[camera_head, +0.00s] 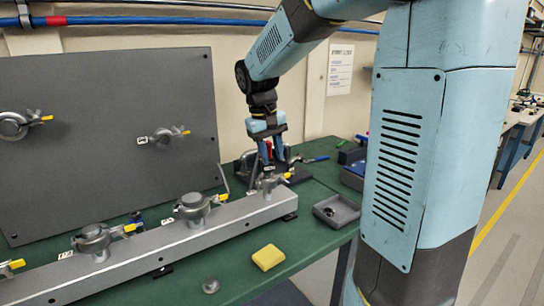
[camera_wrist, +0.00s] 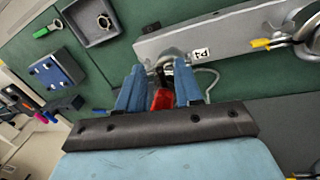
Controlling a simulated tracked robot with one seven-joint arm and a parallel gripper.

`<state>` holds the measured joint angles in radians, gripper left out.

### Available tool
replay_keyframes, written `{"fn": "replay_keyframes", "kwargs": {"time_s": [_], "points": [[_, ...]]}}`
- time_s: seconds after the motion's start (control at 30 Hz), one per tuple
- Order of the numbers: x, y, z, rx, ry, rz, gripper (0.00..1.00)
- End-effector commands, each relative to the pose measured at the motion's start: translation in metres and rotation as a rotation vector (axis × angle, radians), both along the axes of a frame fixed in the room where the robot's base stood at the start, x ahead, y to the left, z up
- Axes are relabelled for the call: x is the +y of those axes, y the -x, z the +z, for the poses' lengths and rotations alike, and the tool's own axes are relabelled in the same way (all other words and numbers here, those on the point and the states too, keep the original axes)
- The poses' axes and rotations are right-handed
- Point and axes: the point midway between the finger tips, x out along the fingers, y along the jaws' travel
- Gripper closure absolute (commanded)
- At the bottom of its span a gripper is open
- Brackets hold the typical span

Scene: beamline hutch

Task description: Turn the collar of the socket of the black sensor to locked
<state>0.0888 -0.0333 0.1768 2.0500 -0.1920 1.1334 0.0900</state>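My gripper (camera_head: 269,166) points down over the far end of the grey beam (camera_head: 170,240) in the head view. Its two blue fingers stand apart around the metal fitting (camera_head: 269,184) there, which has a yellow-tipped lever. In the wrist view the fingers (camera_wrist: 160,72) reach to the round fitting (camera_wrist: 163,58) at the beam's end. A small dark part (camera_wrist: 161,76), perhaps the black sensor, and a red piece (camera_wrist: 162,99) show between the fingers. The fingers hide much of the fitting, so the collar's position and any contact cannot be made out.
More clamped fittings (camera_head: 193,205) with yellow levers stand along the beam. An upright grey panel (camera_head: 110,130) is behind it. A grey tray (camera_head: 337,211) holding a ring, a yellow block (camera_head: 268,257) and a small grey cap (camera_head: 210,285) lie on the green table.

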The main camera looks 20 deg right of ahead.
Motion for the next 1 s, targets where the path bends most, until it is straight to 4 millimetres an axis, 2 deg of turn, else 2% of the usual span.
{"fn": "replay_keyframes", "kwargs": {"time_s": [0.13,0.43,0.8,1.0], "points": [[-0.0016,0.0004,-0.0084,0.001,0.0,0.0,0.65],[-0.0017,0.0002,-0.0098,0.0,0.0,0.0,0.65],[-0.0016,0.0002,-0.0095,0.0,0.0,0.0,0.99],[-0.0015,0.0002,-0.0095,-0.001,0.0,0.0,1.0]]}}
